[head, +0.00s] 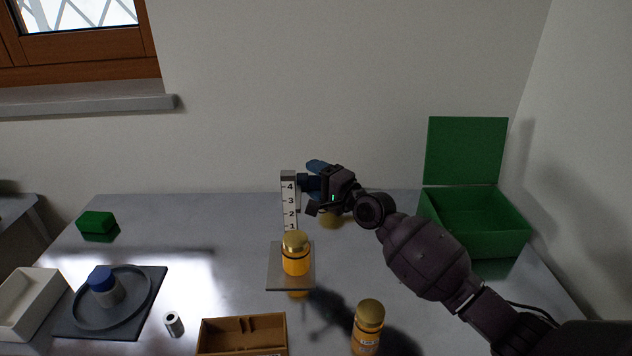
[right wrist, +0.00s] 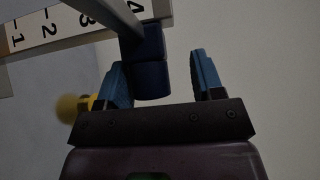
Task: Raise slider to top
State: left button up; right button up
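A pale upright post (head: 290,208) with a scale from 1 to 4 stands on the table. A dark blue slider knob (head: 306,183) sits on it, level with about the 4 mark near the top. My right gripper (head: 315,187) is at the knob from the right. In the right wrist view, the knob (right wrist: 153,72) lies between the two blue fingers (right wrist: 163,78), close to the left finger and with a clear gap to the right one. The gripper is open. My left gripper is in neither view.
Another yellow bottle (head: 367,326), a brown tray (head: 240,338) and an open green box (head: 475,225) stand nearby. A dark mat (head: 70,318) lies at left.

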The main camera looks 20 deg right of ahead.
jog(key=shift+f, duration=0.15)
jog(key=shift+s+d, duration=0.3)
jog(key=shift+s, duration=0.2)
jog(key=v, duration=0.9)
jog(key=shift+s+d, duration=0.15)
jog(key=shift+s, duration=0.15)
